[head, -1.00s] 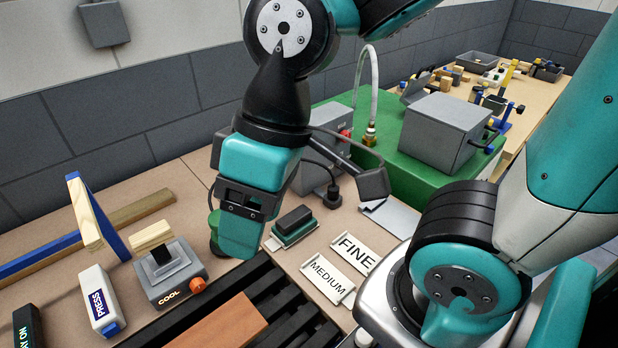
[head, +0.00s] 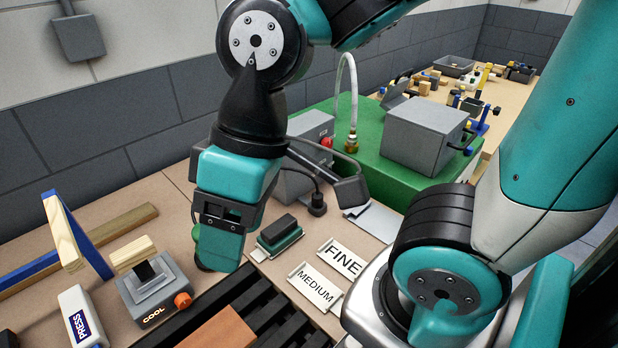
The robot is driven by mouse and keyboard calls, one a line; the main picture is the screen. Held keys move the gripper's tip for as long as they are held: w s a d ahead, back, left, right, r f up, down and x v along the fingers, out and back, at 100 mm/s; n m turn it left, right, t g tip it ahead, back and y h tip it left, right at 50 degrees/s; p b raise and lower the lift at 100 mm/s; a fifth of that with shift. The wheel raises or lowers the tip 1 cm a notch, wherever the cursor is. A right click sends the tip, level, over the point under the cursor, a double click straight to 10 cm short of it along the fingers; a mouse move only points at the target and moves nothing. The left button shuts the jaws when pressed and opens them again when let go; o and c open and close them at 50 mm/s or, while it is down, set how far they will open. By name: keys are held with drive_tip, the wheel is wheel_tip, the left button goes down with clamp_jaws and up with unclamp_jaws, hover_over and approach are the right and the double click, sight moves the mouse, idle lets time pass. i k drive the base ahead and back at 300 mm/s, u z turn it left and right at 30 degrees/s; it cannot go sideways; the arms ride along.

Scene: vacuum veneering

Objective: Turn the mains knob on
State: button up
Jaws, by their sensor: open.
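No knob in view is labelled as mains. A red knob (head: 326,142) sits on the side of a grey machine box (head: 308,126) behind my gripper, partly seen. An orange knob (head: 182,300) is on the front corner of a small grey unit marked COOL (head: 155,288), left of my gripper. My gripper (head: 215,252) points down over the bench, between the COOL unit and a dark block, apart from both knobs. It is open, with nothing seen in it. Its fingertips are mostly hidden by its own body.
FINE (head: 340,262) and MEDIUM (head: 313,288) trays lie right of a dark block with a green base (head: 279,237). A black slatted rack (head: 265,310) holds a brown board (head: 226,330). A green cabinet (head: 385,185) stands behind.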

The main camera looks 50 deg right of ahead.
sight(327, 142)
drive_tip(key=k, duration=0.5)
drive_tip(key=u, duration=1.05)
drive_tip(key=i, duration=0.5)
drive_tip(key=z, duration=2.25)
